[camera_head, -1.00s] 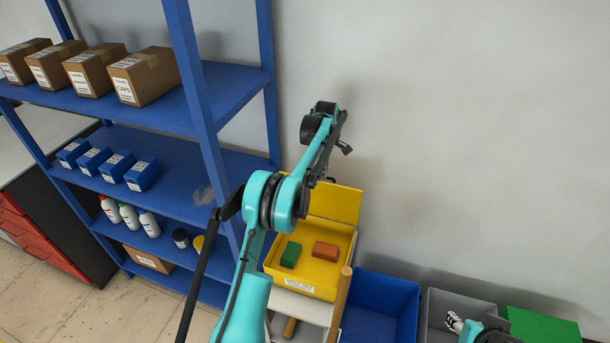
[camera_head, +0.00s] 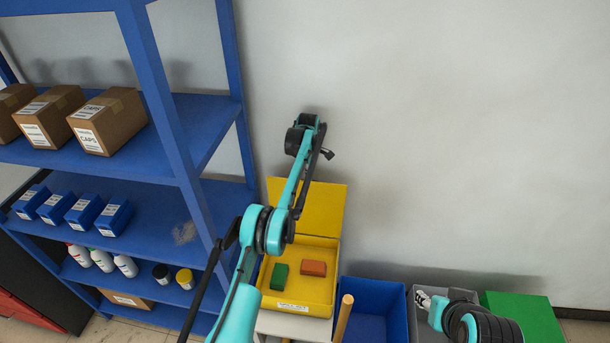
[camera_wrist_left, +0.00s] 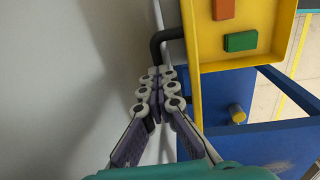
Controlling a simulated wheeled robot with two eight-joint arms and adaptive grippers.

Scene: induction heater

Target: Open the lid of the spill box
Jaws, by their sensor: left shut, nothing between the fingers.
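The yellow spill box (camera_head: 307,306) stands between the blue shelf and a blue bin in the head view. Its lid (camera_head: 320,207) is raised at the wall side. A green block (camera_head: 279,276) and an orange block (camera_head: 313,268) lie inside. In the left wrist view, my left gripper (camera_wrist_left: 160,75) is shut and empty, beside the yellow wall (camera_wrist_left: 193,60) and near a black bent bar (camera_wrist_left: 166,37).
The blue shelf (camera_head: 190,185) with cartons and small blue bins stands close to the left of the box. A wooden post (camera_head: 343,318) rises in front. A blue bin (camera_head: 372,292), a grey bin (camera_head: 455,292) and a green box (camera_head: 525,315) stand to the right.

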